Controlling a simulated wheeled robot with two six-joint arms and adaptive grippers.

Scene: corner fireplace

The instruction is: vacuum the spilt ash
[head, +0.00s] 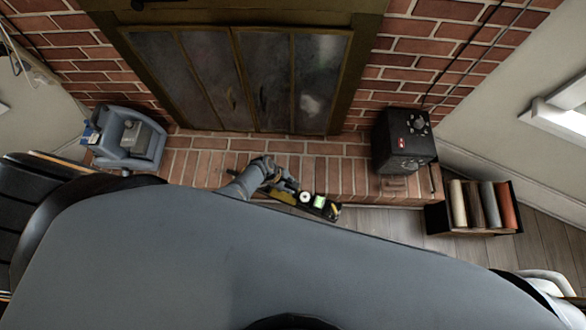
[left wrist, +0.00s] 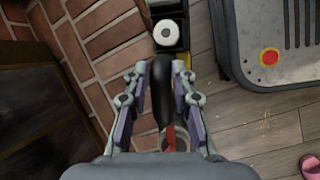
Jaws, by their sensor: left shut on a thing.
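My left gripper (left wrist: 166,75) shows purple-lined fingers closed on a black, rounded handle-like object (left wrist: 161,95), with a red part below it. I cannot tell whether the held object belongs to that tray. A blue-grey machine with a loop handle (head: 130,140), perhaps a vacuum, stands at the hearth's left end. Faint pale specks (left wrist: 263,150) lie on the wood floor; I cannot tell if they are ash. My right gripper is not visible.
The fireplace doors (head: 240,80) are shut behind the brick hearth (head: 335,175). A black box with knobs (head: 403,142) stands at the hearth's right end, near a rack of books (head: 482,205). A pink slipper-like thing (left wrist: 311,166) lies on the floor.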

